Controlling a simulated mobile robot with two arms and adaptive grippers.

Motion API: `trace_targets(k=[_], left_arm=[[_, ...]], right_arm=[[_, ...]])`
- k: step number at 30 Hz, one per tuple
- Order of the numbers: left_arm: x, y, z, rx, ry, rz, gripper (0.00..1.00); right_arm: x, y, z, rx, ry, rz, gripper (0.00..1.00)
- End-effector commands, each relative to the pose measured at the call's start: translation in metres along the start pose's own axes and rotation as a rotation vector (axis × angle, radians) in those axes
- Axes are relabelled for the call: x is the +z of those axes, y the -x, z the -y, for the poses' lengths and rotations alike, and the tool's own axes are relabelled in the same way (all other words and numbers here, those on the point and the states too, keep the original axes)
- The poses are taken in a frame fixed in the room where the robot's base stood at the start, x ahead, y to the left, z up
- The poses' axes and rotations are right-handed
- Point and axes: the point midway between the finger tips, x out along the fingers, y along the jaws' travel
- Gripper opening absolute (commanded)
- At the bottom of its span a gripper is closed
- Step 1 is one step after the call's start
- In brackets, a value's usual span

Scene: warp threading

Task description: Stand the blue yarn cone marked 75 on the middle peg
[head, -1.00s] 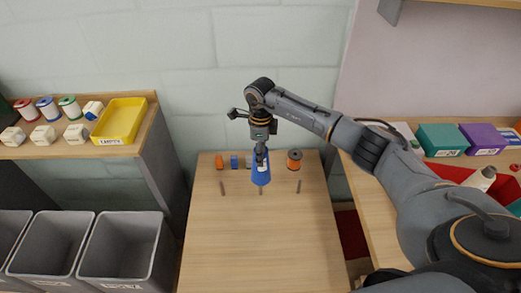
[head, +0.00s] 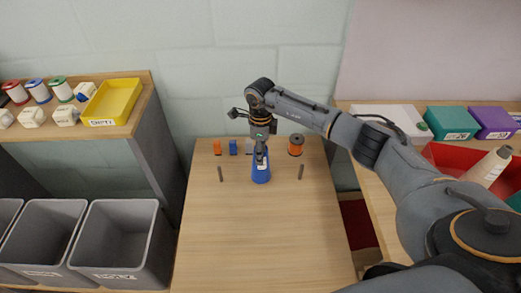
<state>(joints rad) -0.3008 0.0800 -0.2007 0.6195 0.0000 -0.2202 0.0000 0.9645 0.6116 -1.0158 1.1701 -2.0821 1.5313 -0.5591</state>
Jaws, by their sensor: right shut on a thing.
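The blue yarn cone (head: 261,174) is upright on the wooden table (head: 262,235), narrow end up, with a pale label whose marking is too small to read. My right gripper (head: 260,155) is shut on its top from above. The cone stands in line between the left peg (head: 220,174) and the right peg (head: 300,172). The middle peg is hidden, apparently behind or inside the cone. The cone's base is about level with the feet of the outer pegs; I cannot tell whether it bears on the table. My left gripper is not in view.
Behind the pegs stand a small orange item (head: 217,147), a small blue item (head: 233,147) and an orange spool (head: 296,145). A yellow tray (head: 113,98) and spools are on the left shelf. Grey bins (head: 121,240) stand lower left. A red tray (head: 443,157) is on the right.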

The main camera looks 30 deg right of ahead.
Motion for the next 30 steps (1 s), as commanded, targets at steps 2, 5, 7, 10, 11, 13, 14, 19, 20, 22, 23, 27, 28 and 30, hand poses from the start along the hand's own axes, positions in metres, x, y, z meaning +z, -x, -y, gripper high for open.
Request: trace_targets(k=[2, 5, 7, 10, 11, 13, 14, 19, 20, 22, 23, 27, 28, 30], left_arm=[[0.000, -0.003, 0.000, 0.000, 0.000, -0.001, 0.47], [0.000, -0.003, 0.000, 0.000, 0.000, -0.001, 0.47], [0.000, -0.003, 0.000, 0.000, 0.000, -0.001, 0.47], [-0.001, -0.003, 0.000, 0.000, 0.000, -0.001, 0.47], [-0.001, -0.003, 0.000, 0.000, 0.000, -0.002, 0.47], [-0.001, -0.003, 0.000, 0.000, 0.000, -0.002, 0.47], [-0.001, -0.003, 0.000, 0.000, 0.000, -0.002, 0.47], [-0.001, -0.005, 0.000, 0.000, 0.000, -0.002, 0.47], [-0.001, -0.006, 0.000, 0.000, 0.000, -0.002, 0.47], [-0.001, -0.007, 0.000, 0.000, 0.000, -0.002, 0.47], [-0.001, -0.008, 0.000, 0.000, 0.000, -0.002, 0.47], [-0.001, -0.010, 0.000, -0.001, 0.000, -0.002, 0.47], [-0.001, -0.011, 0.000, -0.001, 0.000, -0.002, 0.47], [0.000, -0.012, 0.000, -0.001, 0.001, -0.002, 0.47]], right_arm=[[0.000, -0.003, 0.000, -0.001, 0.000, 0.001, 0.26], [0.001, -0.003, 0.000, -0.001, 0.000, 0.001, 0.26], [0.001, -0.003, 0.000, -0.001, 0.000, 0.001, 0.26], [0.001, -0.003, 0.000, -0.001, 0.000, 0.001, 0.26], [0.001, -0.003, 0.000, -0.001, 0.000, 0.001, 0.26], [0.001, -0.003, 0.000, -0.001, 0.000, 0.001, 0.26], [0.001, -0.003, 0.000, -0.001, 0.001, 0.001, 0.26], [0.001, -0.006, 0.000, -0.001, 0.001, 0.001, 0.26], [0.001, -0.006, 0.000, -0.001, 0.001, 0.001, 0.26], [0.001, -0.008, 0.000, -0.001, 0.001, 0.001, 0.26], [0.000, -0.009, 0.000, -0.001, 0.001, 0.001, 0.26], [0.000, -0.011, 0.000, -0.001, 0.000, 0.001, 0.26], [0.000, -0.012, 0.000, -0.001, 0.000, 0.001, 0.26], [0.000, -0.013, 0.000, -0.001, 0.000, 0.001, 0.26]])
